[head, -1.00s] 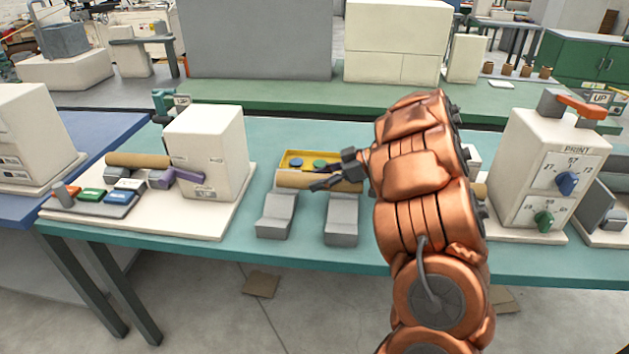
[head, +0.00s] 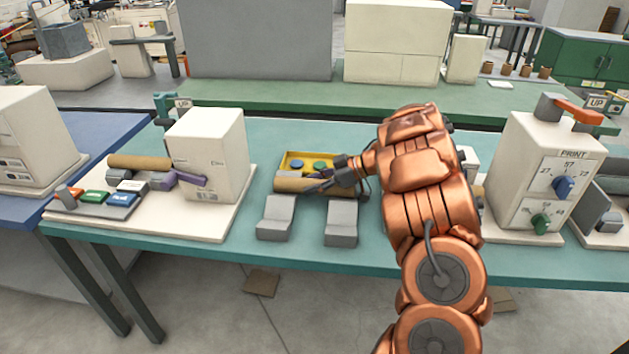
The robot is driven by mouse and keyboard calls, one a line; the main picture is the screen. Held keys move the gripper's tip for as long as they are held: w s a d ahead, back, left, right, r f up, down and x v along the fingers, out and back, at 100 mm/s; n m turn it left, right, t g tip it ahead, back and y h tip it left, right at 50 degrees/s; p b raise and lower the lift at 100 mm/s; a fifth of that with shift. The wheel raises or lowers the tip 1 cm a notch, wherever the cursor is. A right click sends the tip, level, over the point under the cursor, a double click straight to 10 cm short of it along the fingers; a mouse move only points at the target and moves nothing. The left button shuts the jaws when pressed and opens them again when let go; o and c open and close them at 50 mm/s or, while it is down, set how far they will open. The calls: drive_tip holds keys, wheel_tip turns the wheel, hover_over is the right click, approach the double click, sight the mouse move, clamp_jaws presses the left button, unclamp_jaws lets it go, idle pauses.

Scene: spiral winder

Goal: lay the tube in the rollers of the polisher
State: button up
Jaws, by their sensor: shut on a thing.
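My gripper (head: 322,183) is shut on a tan cardboard tube (head: 290,186). The tube lies crosswise behind two grey angled blocks (head: 275,219), in front of a yellow tray or panel with a blue and a green round piece (head: 320,153). The fingers hide part of the tube, and I cannot tell whether it touches the table. I cannot tell for sure which machine is the polisher, and no rollers show clearly. My copper arm hides part of the table to the right of the tube.
A white machine (head: 222,140) with a purple lever and another tan tube (head: 140,162) stands at the left. A white machine marked PRINT (head: 535,150) with blue and green knobs stands at the right. The teal table (head: 300,255) is clear at the front.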

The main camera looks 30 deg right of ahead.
sight(321, 180)
drive_tip(key=shift+f, duration=0.15)
drive_tip(key=o, duration=1.1)
drive_tip(key=shift+o, duration=0.2)
drive_tip(key=shift+f+b, duration=0.3)
drive_tip(key=shift+b, duration=0.65)
drive_tip(key=v, duration=0.8)
drive_tip(key=shift+w+r, duration=0.1)
drive_tip(key=shift+r, duration=0.3)
wheel_tip(321, 180, up, 7)
drive_tip(key=shift+r, duration=0.2)
drive_tip(key=shift+w+a, duration=0.1)
drive_tip(key=shift+a, duration=0.05)
